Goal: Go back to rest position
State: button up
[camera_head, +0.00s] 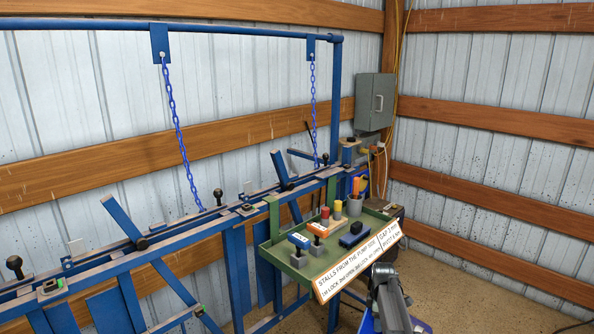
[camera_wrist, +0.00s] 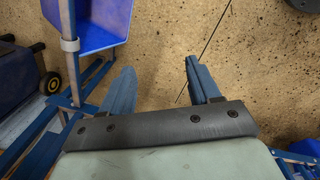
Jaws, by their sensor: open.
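My gripper (camera_wrist: 159,66) is open in the wrist view. Nothing is held. In the head view a dark grey part at the bottom, right of centre, looks like part of my arm, in front of the green tray (camera_head: 294,273) and its sign (camera_head: 352,264). I cannot make out the fingers in that view.
A blue steel frame (camera_head: 233,270) runs along the left, with two hanging blue chains (camera_head: 177,125). Several small items and a grey cup (camera_head: 354,207) stand on the tray. A blue bin (camera_wrist: 98,25) and a black wheel (camera_wrist: 50,88) are left of the fingers. Floor at right is mostly clear.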

jog(key=s+a+f+m+g, duration=0.2)
jog(key=s+a+f+m, duration=0.2)
jog(key=s+f, duration=0.7)
jog(key=s+a+f+m+g, duration=0.25)
jog(key=s+f, duration=0.65)
jog(key=s, duration=0.5)
jog(key=s+a+f+m+g, duration=0.1)
jog(key=s+f+m, duration=0.1)
jog(key=s, duration=0.7)
jog(key=s+a+f+m, duration=0.2)
jog(key=s+f+m, duration=0.1)
jog(key=s, duration=0.6)
jog(key=s+a+f+m+g, duration=0.1)
jog(key=s+f+m, duration=0.1)
jog(key=s, duration=0.7)
jog(key=shift+a+f+m+g+y, duration=0.15)
jog(key=shift+a+m+g+y, duration=0.1)
jog(key=shift+m+g+y, duration=0.15)
jog(key=shift+s, duration=0.1)
